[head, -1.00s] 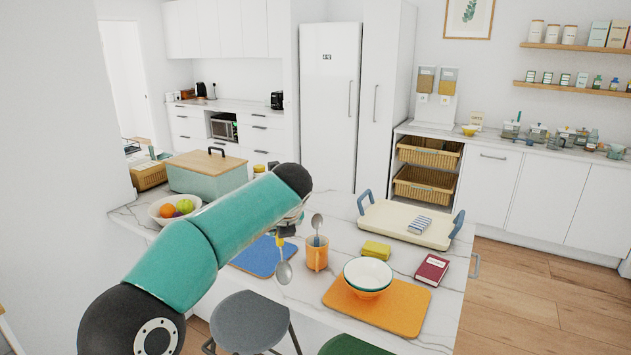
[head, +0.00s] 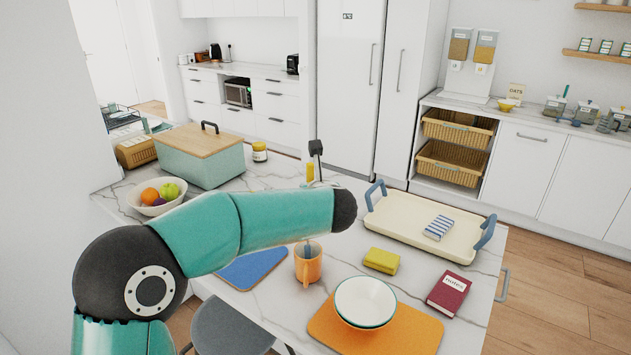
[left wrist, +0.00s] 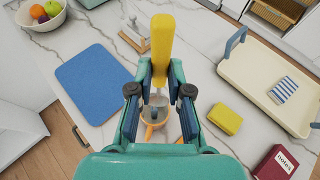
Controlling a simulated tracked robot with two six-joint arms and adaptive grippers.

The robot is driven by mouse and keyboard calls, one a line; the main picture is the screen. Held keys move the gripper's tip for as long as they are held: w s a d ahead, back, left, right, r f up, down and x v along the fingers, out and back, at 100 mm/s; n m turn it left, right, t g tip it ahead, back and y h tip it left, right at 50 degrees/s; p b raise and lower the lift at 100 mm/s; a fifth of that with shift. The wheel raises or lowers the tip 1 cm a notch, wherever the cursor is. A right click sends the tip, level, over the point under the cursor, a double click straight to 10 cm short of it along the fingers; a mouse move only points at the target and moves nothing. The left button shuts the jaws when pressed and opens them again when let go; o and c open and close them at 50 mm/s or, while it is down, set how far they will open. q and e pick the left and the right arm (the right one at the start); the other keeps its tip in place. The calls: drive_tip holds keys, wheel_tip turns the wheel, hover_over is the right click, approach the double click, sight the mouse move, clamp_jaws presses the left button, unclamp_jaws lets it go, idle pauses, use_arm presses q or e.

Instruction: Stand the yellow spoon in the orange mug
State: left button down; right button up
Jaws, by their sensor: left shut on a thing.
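The yellow spoon (left wrist: 162,48) is held in my left gripper (left wrist: 160,88), its yellow handle pointing up between the fingers. In the head view a bit of the yellow handle (head: 310,172) shows behind my arm, which hides most of the gripper. I cannot tell whether the spoon's lower end is inside the mug. My right gripper is out of view.
A blue mat (head: 252,268) lies left of the mug. A yellow sponge (head: 381,260), an orange mat (head: 415,330) with stacked bowls (head: 365,298), a red book (head: 451,293) and a cream tray (head: 400,222) lie to the right. A fruit bowl (head: 146,206) and a bread box (head: 200,164) stand behind left.

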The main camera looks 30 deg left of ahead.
use_arm(q)
drive_tip(key=f+b, duration=0.3)
drive_tip(key=f, duration=0.1)
drive_tip(key=f+b, duration=0.7)
drive_tip(key=shift+s+a+f, duration=0.15)
drive_tip(key=shift+a+f, duration=0.1)
drive_tip(key=shift+f, duration=0.15)
idle(0.3)
drive_tip(key=c, duration=1)
unclamp_jaws()
drive_tip(key=v, duration=1.2)
drive_tip(key=shift+d+f, duration=0.1)
drive_tip(key=shift+f, duration=0.05)
